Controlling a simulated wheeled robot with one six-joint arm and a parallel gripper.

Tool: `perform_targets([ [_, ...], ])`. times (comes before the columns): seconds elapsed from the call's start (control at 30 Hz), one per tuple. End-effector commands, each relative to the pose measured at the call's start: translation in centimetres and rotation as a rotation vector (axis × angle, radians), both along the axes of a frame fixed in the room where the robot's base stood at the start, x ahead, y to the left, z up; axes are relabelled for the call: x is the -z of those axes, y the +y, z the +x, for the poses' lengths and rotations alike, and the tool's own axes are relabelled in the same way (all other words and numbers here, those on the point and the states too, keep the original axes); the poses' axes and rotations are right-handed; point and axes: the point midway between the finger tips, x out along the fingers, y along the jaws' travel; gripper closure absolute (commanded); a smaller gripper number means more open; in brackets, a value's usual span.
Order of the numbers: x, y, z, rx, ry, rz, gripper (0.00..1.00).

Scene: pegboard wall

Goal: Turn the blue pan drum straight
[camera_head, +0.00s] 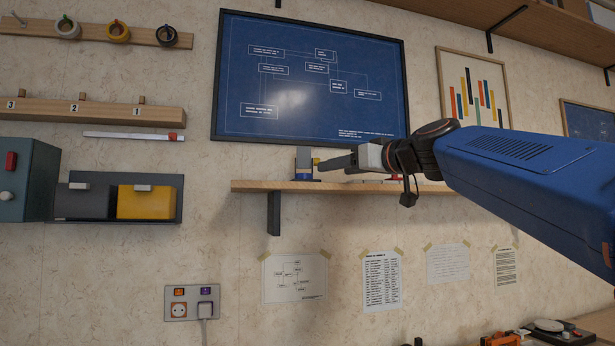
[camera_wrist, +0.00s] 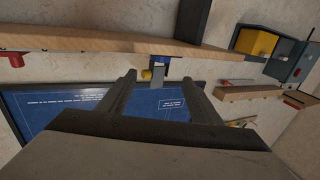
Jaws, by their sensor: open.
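The blue pan drum (camera_head: 304,172) stands on the wooden shelf, with a grey part above it and a yellow knob (camera_head: 316,161) at its right. In the wrist view, which is upside down, the blue drum (camera_wrist: 161,60) and grey part (camera_wrist: 158,75) appear between the fingertips, farther off. The yellow knob (camera_wrist: 147,75) shows beside them. My gripper (camera_head: 329,164) is open and points left at the drum from the right. Its two fingers (camera_wrist: 159,78) are apart with nothing held. Whether a finger touches the drum cannot be told. The drum's exact turn is too small to judge.
The shelf (camera_head: 262,186) runs under my gripper, with a small red item (camera_head: 393,180) farther right. A framed blueprint (camera_head: 308,80) hangs just above. A yellow bin (camera_head: 145,203) and wooden hook rail (camera_head: 90,112) are at left. The wall between bin and shelf is clear.

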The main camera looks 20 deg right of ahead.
Motion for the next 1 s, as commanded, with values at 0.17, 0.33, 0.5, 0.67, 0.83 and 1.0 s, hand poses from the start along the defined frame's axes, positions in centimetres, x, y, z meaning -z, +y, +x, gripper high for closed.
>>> perform_targets([
  [0.17, 0.1, 1.1, 2.8, -0.003, 0.003, 0.001, 0.41],
  [0.33, 0.1, 2.1, 5.5, -0.002, 0.002, -0.001, 0.41],
  [0.5, 0.1, 3.2, 8.4, -0.002, 0.002, 0.0, 0.41],
  [0.67, 0.1, 4.1, 11.0, -0.001, 0.002, 0.0, 0.41],
  [0.83, 0.1, 4.9, 13.2, 0.0, 0.001, 0.001, 0.41],
  [1.0, 0.1, 5.4, 14.6, 0.0, 0.001, 0.001, 0.41],
])
